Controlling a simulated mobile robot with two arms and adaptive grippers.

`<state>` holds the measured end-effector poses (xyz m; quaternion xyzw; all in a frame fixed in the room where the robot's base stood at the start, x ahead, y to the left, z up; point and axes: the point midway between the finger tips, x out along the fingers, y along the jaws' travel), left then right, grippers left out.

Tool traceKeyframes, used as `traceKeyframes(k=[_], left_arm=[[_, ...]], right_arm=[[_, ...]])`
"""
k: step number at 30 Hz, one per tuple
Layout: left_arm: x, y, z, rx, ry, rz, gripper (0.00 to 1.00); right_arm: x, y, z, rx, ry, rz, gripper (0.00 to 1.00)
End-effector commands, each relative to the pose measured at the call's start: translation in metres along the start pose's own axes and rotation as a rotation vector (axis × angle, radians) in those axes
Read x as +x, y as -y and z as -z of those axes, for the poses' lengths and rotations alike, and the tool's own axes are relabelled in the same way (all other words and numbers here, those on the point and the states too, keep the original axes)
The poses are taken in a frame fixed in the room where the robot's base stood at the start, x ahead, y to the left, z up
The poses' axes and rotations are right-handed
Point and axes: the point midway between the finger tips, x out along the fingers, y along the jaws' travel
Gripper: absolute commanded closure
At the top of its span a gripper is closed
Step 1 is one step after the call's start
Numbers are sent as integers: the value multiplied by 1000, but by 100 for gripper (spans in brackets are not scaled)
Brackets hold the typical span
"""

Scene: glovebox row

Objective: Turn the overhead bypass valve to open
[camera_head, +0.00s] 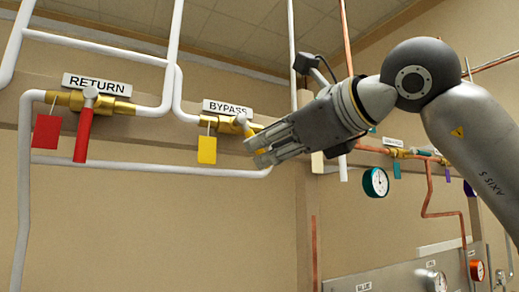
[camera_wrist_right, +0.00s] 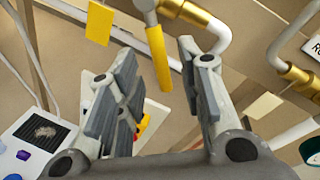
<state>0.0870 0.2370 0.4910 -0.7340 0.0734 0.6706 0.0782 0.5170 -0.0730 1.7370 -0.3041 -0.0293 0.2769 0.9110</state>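The bypass valve (camera_head: 230,126) is a brass body on a white overhead pipe, under a BYPASS label (camera_head: 228,108). A yellow tag (camera_head: 207,150) hangs at its left; it also shows in the right wrist view (camera_wrist_right: 99,23). The valve's yellow lever handle (camera_wrist_right: 159,58) points down between the fingers of my right gripper (camera_wrist_right: 158,66) in that view, with gaps on both sides. In the head view my right gripper (camera_head: 262,152) is at the valve's right and hides most of the lever. It is open. My left gripper is out of view.
The RETURN valve (camera_head: 72,101) with a red lever (camera_head: 84,134) and red tag (camera_head: 47,132) stands left on the same pipework. White pipes run around both valves. A teal gauge (camera_head: 376,182) and copper pipes (camera_head: 428,190) are at the right. Wall below the valves is bare.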

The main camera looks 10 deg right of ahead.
Motion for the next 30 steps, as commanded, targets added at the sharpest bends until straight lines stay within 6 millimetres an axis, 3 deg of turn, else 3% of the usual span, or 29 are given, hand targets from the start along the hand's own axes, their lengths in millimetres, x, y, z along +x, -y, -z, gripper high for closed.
traceKeyframes(k=[6,12,23,27,30], left_arm=[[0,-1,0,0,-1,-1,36],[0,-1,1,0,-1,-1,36],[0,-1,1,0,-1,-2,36],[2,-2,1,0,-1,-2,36],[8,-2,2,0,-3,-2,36]], right_arm=[[-49,1,0,0,2,4,65],[-75,1,0,1,2,2,65],[-82,0,0,1,1,1,65],[-78,-6,2,-4,10,-22,81],[-66,-27,8,-19,50,-116,94]])
